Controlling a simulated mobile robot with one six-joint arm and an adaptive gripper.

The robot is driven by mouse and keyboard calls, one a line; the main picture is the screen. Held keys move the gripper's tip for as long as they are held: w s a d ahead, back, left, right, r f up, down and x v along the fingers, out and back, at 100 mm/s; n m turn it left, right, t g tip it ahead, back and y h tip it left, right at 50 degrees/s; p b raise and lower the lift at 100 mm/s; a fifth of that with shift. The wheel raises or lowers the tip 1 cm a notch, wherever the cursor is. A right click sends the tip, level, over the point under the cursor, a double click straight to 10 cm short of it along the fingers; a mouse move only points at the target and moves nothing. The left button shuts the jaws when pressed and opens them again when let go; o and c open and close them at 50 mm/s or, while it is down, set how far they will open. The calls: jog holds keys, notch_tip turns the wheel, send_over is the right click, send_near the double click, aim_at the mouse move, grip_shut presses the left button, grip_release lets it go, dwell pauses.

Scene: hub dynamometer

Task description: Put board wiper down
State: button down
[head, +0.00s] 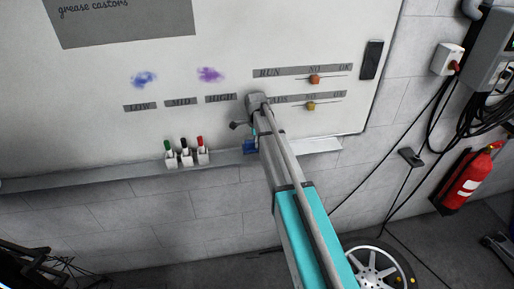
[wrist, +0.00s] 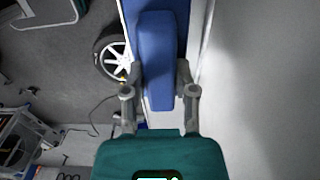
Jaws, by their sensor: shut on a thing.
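The board wiper (wrist: 157,45) is a blue block with rounded corners. In the wrist view it lies lengthwise between the two grey fingers of my gripper (wrist: 160,78), which are shut on its sides. A darker blue surface (wrist: 184,30) shows behind the wiper, above a pale strip; I cannot tell whether the wiper touches it. In the head view a small blue patch (head: 250,146) shows at the ledge (head: 225,156) under the whiteboard (head: 120,60). My arm hides most of the gripper there, and I cannot tell whether this patch is the wiper.
Green, black and red markers stand in white holders (head: 187,158) on the ledge, left of my arm. Orange (head: 314,79) and yellow (head: 310,106) magnets sit on the board. A black block (head: 371,60) is at its right edge. A fire extinguisher (head: 468,180) hangs right. The left ledge is clear.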

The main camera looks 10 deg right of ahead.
jog(key=shift+w+f+b, duration=0.3)
jog(key=shift+w+f, duration=0.05)
jog(key=shift+f, duration=0.15)
jog(key=shift+f+b, duration=1.15)
jog(key=shift+b, duration=0.05)
jog(key=shift+f, duration=0.1)
jog(key=shift+c, duration=2)
grip_release()
jog(key=shift+f, duration=0.1)
notch_tip(320, 180, up, 3)
jog(key=shift+f+p, duration=0.1)
jog(key=shift+p, duration=1.1)
jog(key=r+p, duration=0.1)
jog(key=p, duration=0.1)
jog(key=r, duration=0.1)
jog(key=shift+s+d+r+p, duration=0.25)
jog(key=shift+r+p, duration=0.1)
jog(key=shift+p, duration=0.05)
notch_tip(320, 180, up, 8)
jog(key=p, duration=0.8)
jog(key=shift+r, duration=0.2)
